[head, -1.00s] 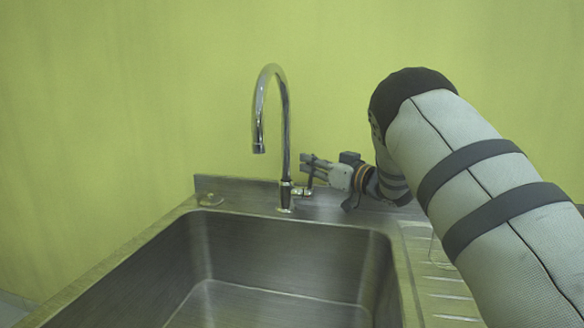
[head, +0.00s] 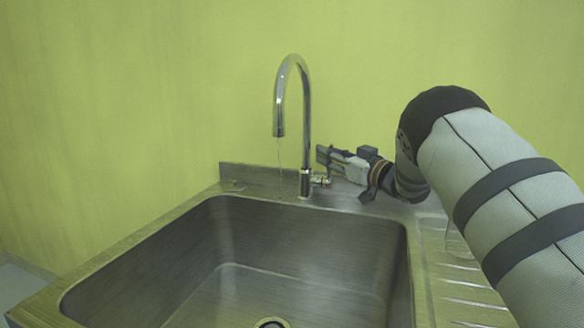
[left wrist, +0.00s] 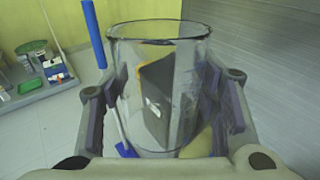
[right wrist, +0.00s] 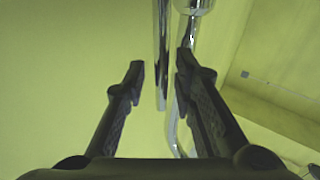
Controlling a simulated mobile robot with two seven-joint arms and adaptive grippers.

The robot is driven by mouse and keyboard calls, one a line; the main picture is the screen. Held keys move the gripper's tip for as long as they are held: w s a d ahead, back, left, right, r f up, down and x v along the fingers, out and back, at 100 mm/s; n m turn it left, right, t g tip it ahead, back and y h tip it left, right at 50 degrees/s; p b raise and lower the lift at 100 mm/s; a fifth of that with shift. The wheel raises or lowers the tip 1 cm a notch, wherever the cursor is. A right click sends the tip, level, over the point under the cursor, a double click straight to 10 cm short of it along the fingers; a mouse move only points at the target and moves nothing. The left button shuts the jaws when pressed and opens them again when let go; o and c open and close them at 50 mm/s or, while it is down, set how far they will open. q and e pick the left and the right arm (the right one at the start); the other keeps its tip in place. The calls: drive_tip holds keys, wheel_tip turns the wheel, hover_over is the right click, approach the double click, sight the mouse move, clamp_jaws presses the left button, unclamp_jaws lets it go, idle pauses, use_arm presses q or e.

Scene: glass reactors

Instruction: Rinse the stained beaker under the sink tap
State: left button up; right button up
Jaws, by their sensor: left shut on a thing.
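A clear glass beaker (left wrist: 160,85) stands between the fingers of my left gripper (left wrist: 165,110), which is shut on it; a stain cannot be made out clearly. Neither shows in the head view. The chrome tap (head: 305,110) arches over the steel sink (head: 230,215), and a thin stream of water (head: 279,155) falls from its spout. My right gripper (head: 322,155) is beside the tap's base, at the small side lever (head: 320,180). In the right wrist view its fingers (right wrist: 160,70) are apart, with chrome tap parts beyond them; contact with the lever cannot be told.
The ribbed drainboard (head: 450,285) lies right of the basin, with a clear glass thing (head: 457,240) partly hidden by my right arm. The drain (head: 272,322) shows at the basin's bottom. The basin is otherwise empty. In the left wrist view, a blue post (left wrist: 94,35) rises beyond the beaker.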

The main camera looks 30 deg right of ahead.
wheel_tip(320, 180, up, 10)
drive_tip(key=shift+r, duration=0.1)
idle(0.4)
idle(0.4)
